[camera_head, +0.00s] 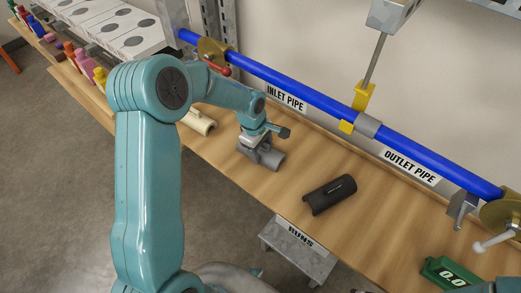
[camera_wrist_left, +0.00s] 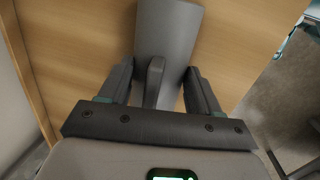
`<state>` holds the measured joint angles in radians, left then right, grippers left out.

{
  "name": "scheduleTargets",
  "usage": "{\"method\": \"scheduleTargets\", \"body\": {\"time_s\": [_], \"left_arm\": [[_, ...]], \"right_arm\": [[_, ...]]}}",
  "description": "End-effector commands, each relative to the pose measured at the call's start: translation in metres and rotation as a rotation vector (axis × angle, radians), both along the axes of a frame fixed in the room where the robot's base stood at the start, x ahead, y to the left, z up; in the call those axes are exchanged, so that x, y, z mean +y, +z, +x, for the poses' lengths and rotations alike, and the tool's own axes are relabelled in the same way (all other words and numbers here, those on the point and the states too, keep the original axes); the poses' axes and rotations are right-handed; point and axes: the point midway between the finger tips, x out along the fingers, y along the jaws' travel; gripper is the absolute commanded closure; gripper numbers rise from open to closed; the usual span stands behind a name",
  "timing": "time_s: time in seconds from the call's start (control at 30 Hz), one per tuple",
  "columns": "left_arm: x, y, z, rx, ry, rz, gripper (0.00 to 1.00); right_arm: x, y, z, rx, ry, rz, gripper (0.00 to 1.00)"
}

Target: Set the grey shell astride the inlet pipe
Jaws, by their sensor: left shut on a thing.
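The grey shell (camera_head: 270,157) is a half-round piece at the wooden bench, below the inlet pipe label. My left gripper (camera_head: 262,146) is over it, fingers down, shut on it. In the left wrist view the shell (camera_wrist_left: 168,35) lies beyond the fingertips, and its upright grip tab stands between the two fingers (camera_wrist_left: 155,85). I cannot tell whether the shell touches the bench. The inlet pipe (camera_head: 280,81) is the blue pipe along the wall, above the "INLET PIPE" label. My right gripper is not in view.
A black shell (camera_head: 329,194) lies on the bench (camera_head: 385,215) to the right. A cream half-round piece (camera_head: 199,121) lies left of the gripper. A yellow clamp (camera_head: 360,98) and grey sleeve (camera_head: 367,126) sit on the pipe. A green device (camera_head: 447,272) is at the lower right.

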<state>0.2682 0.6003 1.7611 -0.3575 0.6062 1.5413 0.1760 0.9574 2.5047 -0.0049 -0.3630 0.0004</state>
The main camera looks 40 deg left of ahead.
Motion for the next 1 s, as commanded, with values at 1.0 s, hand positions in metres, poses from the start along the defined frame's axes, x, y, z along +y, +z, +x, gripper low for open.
{"method": "scheduleTargets", "body": {"time_s": [1.0], "left_arm": [[0.012,0.034,-0.142,-0.001,0.004,0.000,0.66]], "right_arm": [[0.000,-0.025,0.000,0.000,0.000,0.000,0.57]]}}
